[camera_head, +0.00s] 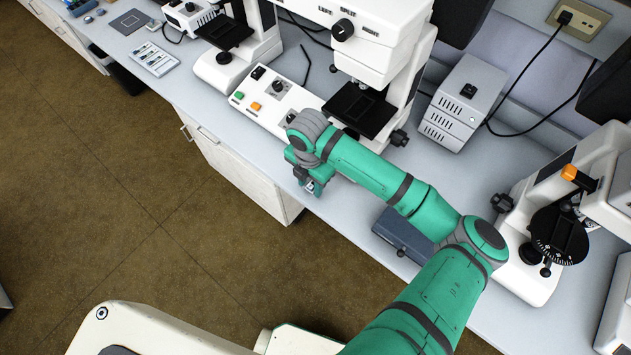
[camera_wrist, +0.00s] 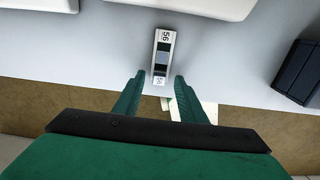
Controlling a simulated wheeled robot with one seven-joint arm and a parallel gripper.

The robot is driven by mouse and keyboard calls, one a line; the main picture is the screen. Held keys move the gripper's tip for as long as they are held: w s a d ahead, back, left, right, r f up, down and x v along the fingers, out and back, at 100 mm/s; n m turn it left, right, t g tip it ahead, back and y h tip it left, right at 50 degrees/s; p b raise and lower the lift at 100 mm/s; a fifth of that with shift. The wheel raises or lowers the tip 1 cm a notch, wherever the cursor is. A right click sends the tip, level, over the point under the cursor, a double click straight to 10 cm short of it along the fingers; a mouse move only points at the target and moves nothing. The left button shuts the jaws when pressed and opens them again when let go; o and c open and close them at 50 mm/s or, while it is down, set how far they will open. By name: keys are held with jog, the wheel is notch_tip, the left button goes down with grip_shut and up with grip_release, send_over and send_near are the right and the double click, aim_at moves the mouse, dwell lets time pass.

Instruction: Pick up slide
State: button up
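The microscope with a black stage (camera_head: 360,108) stands behind my gripper, beside a white control box (camera_head: 275,98). A dark blue box (camera_head: 403,235) lies to the right on the bench. Another microscope (camera_head: 556,235) stands far right. A slide tray (camera_head: 153,58) lies at upper left.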

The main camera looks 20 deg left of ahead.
jog(key=shift+a, duration=0.1)
grip_shut()
